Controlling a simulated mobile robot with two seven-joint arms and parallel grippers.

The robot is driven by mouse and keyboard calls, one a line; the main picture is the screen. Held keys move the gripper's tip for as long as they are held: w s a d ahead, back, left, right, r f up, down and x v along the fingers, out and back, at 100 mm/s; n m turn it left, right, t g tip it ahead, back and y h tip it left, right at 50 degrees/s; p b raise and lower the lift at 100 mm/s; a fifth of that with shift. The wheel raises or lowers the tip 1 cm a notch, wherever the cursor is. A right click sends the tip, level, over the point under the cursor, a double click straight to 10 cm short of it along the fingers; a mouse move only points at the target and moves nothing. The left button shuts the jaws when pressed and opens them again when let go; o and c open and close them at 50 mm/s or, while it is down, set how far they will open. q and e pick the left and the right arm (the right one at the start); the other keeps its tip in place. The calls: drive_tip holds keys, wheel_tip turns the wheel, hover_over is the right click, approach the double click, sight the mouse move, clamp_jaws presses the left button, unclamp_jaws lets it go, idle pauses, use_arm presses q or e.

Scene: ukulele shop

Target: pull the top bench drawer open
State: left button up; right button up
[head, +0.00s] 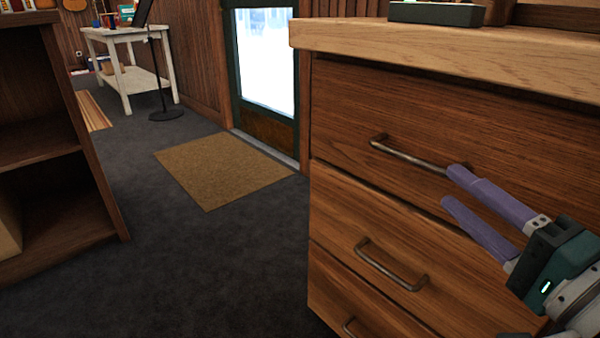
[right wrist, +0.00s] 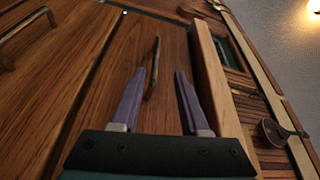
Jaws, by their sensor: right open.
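The top bench drawer (head: 350,108) is a brown wood front just under the pale bench top, and it looks shut. Its grey metal bar handle (head: 405,156) runs across it; the right end is hidden behind my upper finger. My right gripper (head: 453,187) has two purple fingers, open and empty, pointing at the drawer front near the handle's right end. In the right wrist view the handle (right wrist: 153,66) appears between the spread fingers (right wrist: 159,73), nearer the left one. I cannot tell whether a finger touches it. My left gripper is not in view.
Lower drawers with a handle (head: 390,268) sit below. The thick bench top (head: 400,48) overhangs the drawers and carries a dark green box (head: 437,13). A brown shelf (head: 45,150) stands at left. A tan mat (head: 222,170) lies by the door; the dark floor between is clear.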

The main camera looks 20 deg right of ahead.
sight(421, 165)
drive_tip(key=w+b, duration=0.2)
drive_tip(key=w, duration=0.8)
drive_tip(key=shift+d+f, duration=0.1)
drive_tip(key=shift+d, duration=0.05)
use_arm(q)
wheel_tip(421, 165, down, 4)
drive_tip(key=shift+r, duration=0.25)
use_arm(e)
clamp_jaws()
idle(0.7)
